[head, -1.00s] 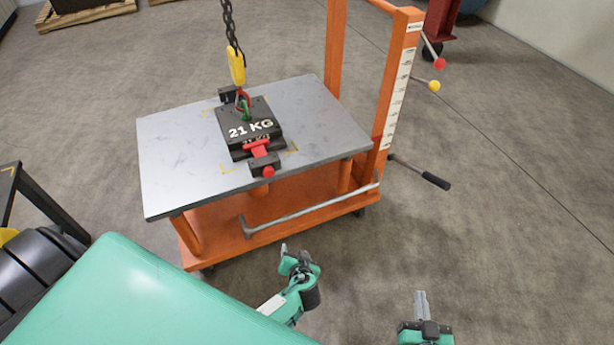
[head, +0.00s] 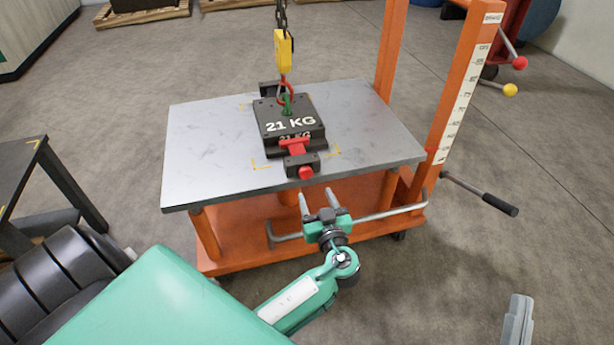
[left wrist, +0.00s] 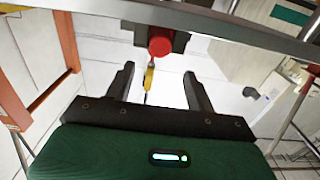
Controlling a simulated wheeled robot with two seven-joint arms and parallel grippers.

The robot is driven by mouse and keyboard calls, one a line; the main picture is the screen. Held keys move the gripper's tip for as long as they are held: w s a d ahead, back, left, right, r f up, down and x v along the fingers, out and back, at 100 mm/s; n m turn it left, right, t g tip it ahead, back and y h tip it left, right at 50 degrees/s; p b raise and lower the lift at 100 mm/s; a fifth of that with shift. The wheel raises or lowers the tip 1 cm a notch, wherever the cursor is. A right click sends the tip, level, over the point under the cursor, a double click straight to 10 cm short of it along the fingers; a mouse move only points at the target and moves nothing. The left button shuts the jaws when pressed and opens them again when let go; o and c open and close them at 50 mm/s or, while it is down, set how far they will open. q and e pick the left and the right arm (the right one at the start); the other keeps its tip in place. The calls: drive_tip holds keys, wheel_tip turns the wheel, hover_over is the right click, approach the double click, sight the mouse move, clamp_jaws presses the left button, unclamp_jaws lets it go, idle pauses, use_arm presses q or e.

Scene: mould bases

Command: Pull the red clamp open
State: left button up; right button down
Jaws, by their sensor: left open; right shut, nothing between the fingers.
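The red clamp (head: 294,147) sits at the front edge of a black block marked 21 KG (head: 290,118) on the grey table top (head: 210,155). Its red round knob (head: 305,172) faces me at the table's front edge. My left gripper (head: 324,203) is open and empty, just in front of and below the knob, apart from it. In the left wrist view the red knob (left wrist: 161,42) shows beyond and between the open fingers (left wrist: 160,85). My right gripper (head: 518,318) is shut and empty at the lower right, far from the table.
A yellow hook (head: 284,50) on a chain hangs above the block, with a red shackle and green ring below. The orange lift cart (head: 240,255) has a grey bar (head: 375,218) along its front, close to my left gripper. An orange post (head: 465,85) stands right.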

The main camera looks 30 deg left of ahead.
sight(307, 174)
use_arm(q)
drive_tip(key=x, duration=0.8)
drive_tip(key=shift+w+a, duration=0.45)
use_arm(e)
drive_tip(key=shift+s+d+r+t, duration=0.2)
drive_tip(key=shift+r+t, duration=0.1)
drive_tip(key=shift+r, duration=0.2)
drive_tip(key=shift+s+d+r+t, duration=0.15)
drive_tip(key=shift+r+t, duration=0.15)
drive_tip(key=shift+r, duration=0.2)
